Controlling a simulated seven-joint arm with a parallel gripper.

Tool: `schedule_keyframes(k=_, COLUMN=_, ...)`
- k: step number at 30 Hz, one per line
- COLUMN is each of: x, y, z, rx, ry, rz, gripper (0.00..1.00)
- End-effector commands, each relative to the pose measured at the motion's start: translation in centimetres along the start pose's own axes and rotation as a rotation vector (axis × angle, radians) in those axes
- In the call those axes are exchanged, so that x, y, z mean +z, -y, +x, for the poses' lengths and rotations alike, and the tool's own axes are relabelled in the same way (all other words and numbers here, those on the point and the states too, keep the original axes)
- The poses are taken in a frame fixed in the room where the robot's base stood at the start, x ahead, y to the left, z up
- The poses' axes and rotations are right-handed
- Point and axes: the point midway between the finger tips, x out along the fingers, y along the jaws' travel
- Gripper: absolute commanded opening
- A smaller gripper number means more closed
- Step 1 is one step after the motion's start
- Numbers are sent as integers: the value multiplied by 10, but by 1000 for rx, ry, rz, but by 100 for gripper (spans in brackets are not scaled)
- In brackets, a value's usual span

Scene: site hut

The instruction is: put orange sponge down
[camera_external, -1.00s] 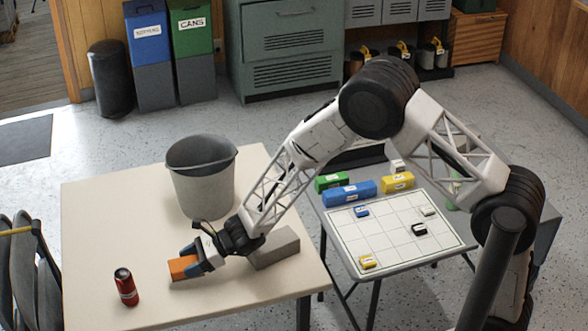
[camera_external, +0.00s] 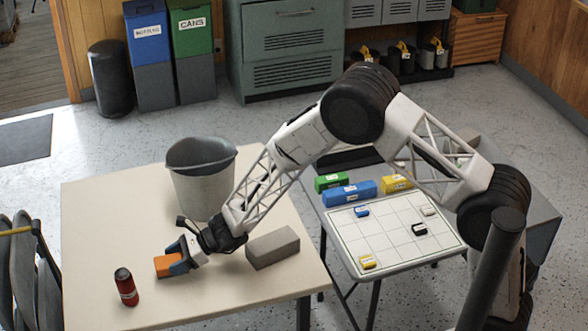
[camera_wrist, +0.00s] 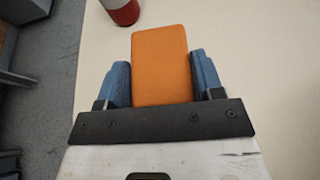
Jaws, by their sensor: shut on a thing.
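The orange sponge (camera_external: 166,265) is over the left part of the beige table (camera_external: 100,210). My gripper (camera_external: 176,262) has its blue fingers on either side of the sponge and is shut on it. In the wrist view the sponge (camera_wrist: 160,65) stands out between the two fingertips (camera_wrist: 161,80). I cannot tell whether the sponge touches the table or is a little above it.
A red can (camera_external: 126,287) stands left of and in front of the sponge. A grey bucket (camera_external: 203,185) stands behind my gripper, and a grey block (camera_external: 273,247) lies to its right. A whiteboard grid table (camera_external: 395,240) with small blocks stands at right.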

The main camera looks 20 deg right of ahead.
Motion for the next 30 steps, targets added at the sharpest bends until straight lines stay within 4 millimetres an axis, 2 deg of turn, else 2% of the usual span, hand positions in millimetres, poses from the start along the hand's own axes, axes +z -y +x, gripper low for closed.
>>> schedule_keyframes(k=7, x=-23, y=0, z=9, rx=0, ry=0, rz=2, gripper=39)
schedule_keyframes(k=22, x=-28, y=0, z=11, rx=0, ry=0, rz=0, gripper=39)
schedule_keyframes(k=23, x=-28, y=0, z=11, rx=0, ry=0, rz=0, gripper=64)
schedule_keyframes(k=24, x=-28, y=0, z=11, rx=0, ry=0, rz=0, gripper=70)
schedule_keyframes(k=27, x=-28, y=0, z=11, rx=0, ry=0, rz=0, gripper=86)
schedule_keyframes(k=30, x=-28, y=0, z=11, rx=0, ry=0, rz=0, gripper=86)
